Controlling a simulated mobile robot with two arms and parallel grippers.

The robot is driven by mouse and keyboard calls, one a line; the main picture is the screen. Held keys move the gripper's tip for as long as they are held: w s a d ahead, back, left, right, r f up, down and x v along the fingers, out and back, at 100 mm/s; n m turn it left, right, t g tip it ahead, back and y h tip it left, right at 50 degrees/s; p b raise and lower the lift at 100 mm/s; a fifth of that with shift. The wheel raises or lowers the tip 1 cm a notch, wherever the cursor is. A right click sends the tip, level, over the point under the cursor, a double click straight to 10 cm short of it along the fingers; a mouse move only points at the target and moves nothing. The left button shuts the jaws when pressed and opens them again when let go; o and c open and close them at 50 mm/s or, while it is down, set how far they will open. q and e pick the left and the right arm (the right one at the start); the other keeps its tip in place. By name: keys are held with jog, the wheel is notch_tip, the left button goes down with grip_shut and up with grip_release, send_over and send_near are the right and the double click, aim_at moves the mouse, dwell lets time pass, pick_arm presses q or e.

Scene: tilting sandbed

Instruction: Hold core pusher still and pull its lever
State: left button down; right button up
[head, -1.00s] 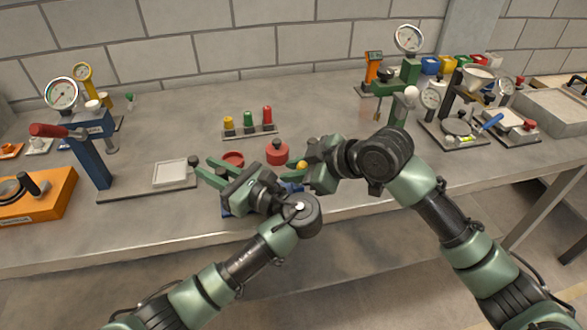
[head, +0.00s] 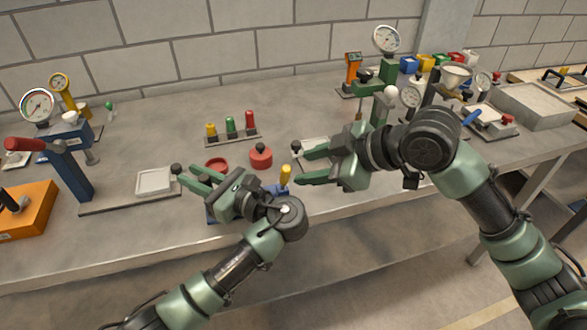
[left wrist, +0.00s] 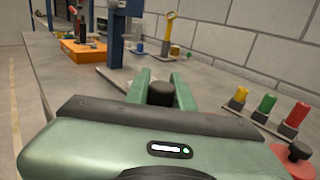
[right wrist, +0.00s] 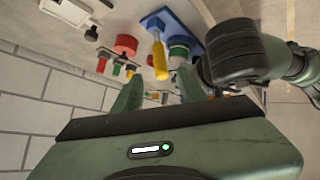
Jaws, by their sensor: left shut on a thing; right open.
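A blue press (head: 72,165) with a dial gauge and a red-gripped lever (head: 25,144) stands at the left. Its long base plate (head: 125,199) ends in a black knob (head: 176,169). No label shows whether this is the core pusher. My left gripper (head: 178,178) is shut on the black knob, which also sits between its fingers in the left wrist view (left wrist: 160,93). A yellow handle (head: 285,175) rises from a blue base, seen in the right wrist view (right wrist: 190,38). My right gripper (head: 298,164) is open and empty, just right of this handle.
A green gauge stand (head: 386,75) is at the back right. An orange box (head: 25,212) stands at the far left. The bench front edge runs below my arms.

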aim_at(284, 178)
jog(key=shift+v, duration=0.9)
jog(key=shift+w, duration=0.1)
jog(key=c, duration=0.7)
jog(key=shift+w+f+m+g, duration=0.25)
jog(key=shift+m+g, duration=0.05)
grip_shut()
jog(key=w+d+f+m+y, duration=0.1)
jog(key=w+f+m+y, duration=0.1)
jog(key=m+y, duration=0.1)
jog(key=w+d+f+m+y, duration=0.2)
jog(key=w+m+y, duration=0.1)
jog(key=m, duration=0.3)
jog(key=w+d+f+m+g+y, duration=0.1)
jog(key=w+f+m+y, duration=0.1)
jog(key=m+y, duration=0.2)
jog(key=shift+w+d+f+m+y, duration=0.2)
jog(key=shift+d+f+m+y, duration=0.1)
jog(key=shift+d+f+y, duration=0.1)
jog(key=s+a, duration=0.1)
jog(key=a, duration=0.8)
jog(key=shift+s+r, duration=0.25)
jog(key=shift+s, duration=0.15)
